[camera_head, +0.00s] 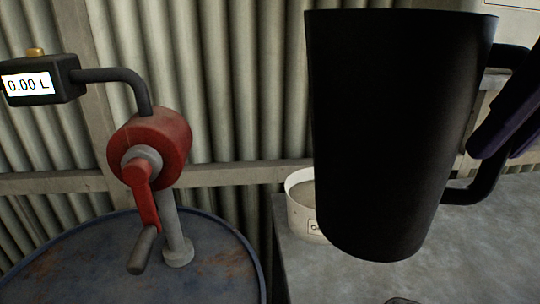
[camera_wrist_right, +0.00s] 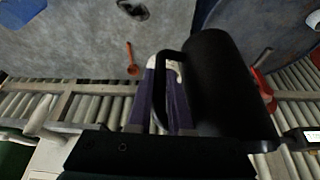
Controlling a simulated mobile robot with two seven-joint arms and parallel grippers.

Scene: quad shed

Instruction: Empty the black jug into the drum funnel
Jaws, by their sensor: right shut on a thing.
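The black jug (camera_head: 395,130) is large and close in the head view, upright with only a slight tilt, held up in front of the workbench. Its handle is on the right side. My right gripper (camera_head: 500,125) is shut on that handle; in the right wrist view, its purple fingers (camera_wrist_right: 168,98) are around the handle beside the jug body (camera_wrist_right: 222,90). The inside of the jug is hidden. The blue, rusty drum (camera_head: 215,268) stands at lower left. I see no funnel on the visible part of its top. My left gripper is out of view.
A red hand-crank pump (camera_head: 150,145) stands on the drum, with a meter (camera_head: 40,82) reading 0.00 L. A white tub (camera_head: 302,208) sits on the grey bench (camera_head: 470,245), partly behind the jug. A corrugated wall is behind. An orange spoon-like tool (camera_wrist_right: 131,58) shows in the wrist view.

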